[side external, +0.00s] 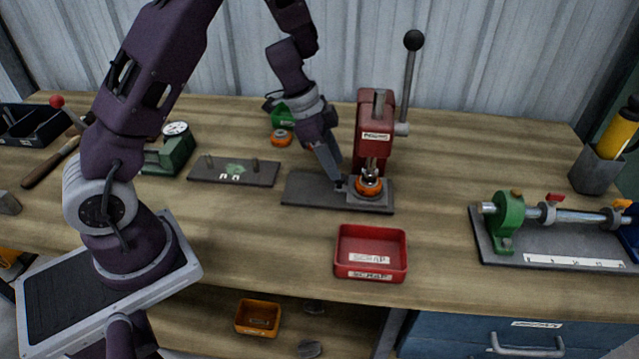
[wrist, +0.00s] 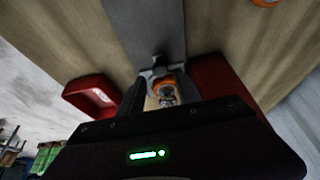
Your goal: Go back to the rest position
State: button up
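My gripper (side external: 338,184) is low at the left side of the red press (side external: 375,125), its fingertips close to the press's grey base plate (side external: 310,192). In the wrist view my gripper's two dark fingers (wrist: 161,97) stand apart, with an orange ring-shaped part (wrist: 161,82) visible in the gap beyond them. The orange part also shows in the side view (side external: 369,187), seated under the press's ram. A gap shows between my fingers and this part in the side view. No rest position is marked in view.
The press lever (side external: 410,75) rises at the right of the press. A red scrap tray (side external: 371,254) lies in front. A green clamp fixture with a rod (side external: 508,222) is at the right. A flat plate (side external: 234,171) and green gauge (side external: 170,150) are at the left.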

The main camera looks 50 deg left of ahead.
jog(key=shift+a+r, duration=0.1)
jog(key=w+a+r+n+t+y, duration=0.25)
jog(key=w+a+r+t, duration=0.2)
jog(key=r, duration=0.45)
jog(key=s+a+r+n+t+y, duration=0.1)
jog(key=s+r+n+y, duration=0.1)
jog(key=r, duration=0.4)
jog(key=s+a+r+n+t+y, duration=0.1)
jog(key=s+r+n+t, duration=0.15)
jog(key=r, duration=0.35)
jog(key=s+d+g, duration=0.2)
jog(key=s+d, duration=0.2)
jog(key=s, duration=0.4)
jog(key=s+d+f+n+g+h, duration=0.1)
jog(key=s+d, duration=0.4)
jog(key=s, duration=0.4)
jog(key=s+d+n+g+h, duration=0.1)
jog(key=s+d, duration=0.3)
jog(key=s, duration=0.4)
jog(key=shift+s+d+f+g, duration=0.25)
jog(key=shift+s+g, duration=0.15)
jog(key=shift+g, duration=0.4)
